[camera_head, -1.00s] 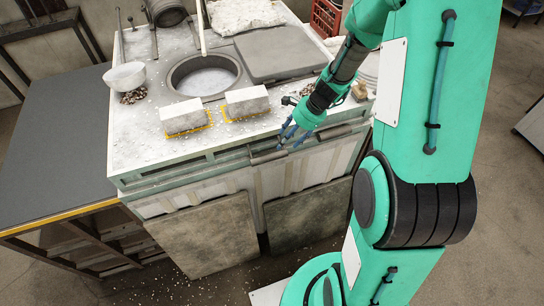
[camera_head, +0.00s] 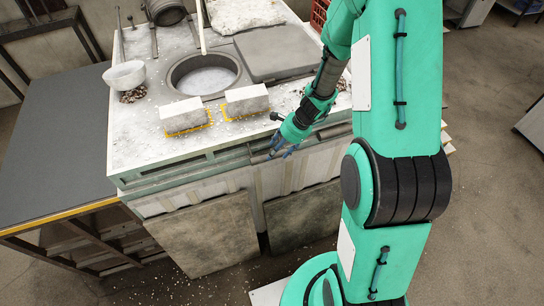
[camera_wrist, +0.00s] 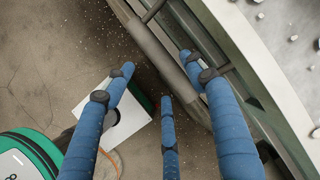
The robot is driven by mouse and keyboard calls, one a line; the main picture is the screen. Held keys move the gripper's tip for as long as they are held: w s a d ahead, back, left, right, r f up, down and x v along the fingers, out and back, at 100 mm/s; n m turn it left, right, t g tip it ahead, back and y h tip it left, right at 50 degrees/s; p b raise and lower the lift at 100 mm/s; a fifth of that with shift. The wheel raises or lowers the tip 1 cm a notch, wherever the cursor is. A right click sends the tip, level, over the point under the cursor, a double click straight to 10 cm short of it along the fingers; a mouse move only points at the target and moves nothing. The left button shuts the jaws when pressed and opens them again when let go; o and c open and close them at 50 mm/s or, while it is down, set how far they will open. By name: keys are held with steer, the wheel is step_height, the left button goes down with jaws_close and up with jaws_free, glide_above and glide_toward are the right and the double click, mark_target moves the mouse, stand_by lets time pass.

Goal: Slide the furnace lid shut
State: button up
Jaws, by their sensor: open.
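The furnace lid (camera_head: 280,50), a flat grey slab, lies at the back right of the furnace top in the head view. It is beside the round furnace opening (camera_head: 203,75), which is uncovered and shows a pale bright inside. My gripper (camera_head: 277,152) is at the furnace's front edge, low and well in front of the lid. In the wrist view its blue fingers (camera_wrist: 158,78) are spread apart and hold nothing. A grey bar (camera_wrist: 160,48) along the furnace edge runs close to the fingers; I cannot tell if they touch it. The lid is not in the wrist view.
Two white blocks (camera_head: 185,115) (camera_head: 246,99) stand on yellow-marked spots before the opening. A white bowl (camera_head: 125,75) is at the left. A pale rod (camera_head: 201,25) rises behind the opening. A dark side table (camera_head: 55,150) adjoins on the left.

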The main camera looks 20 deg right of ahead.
steer(key=shift+x, duration=2.45)
jaws_close()
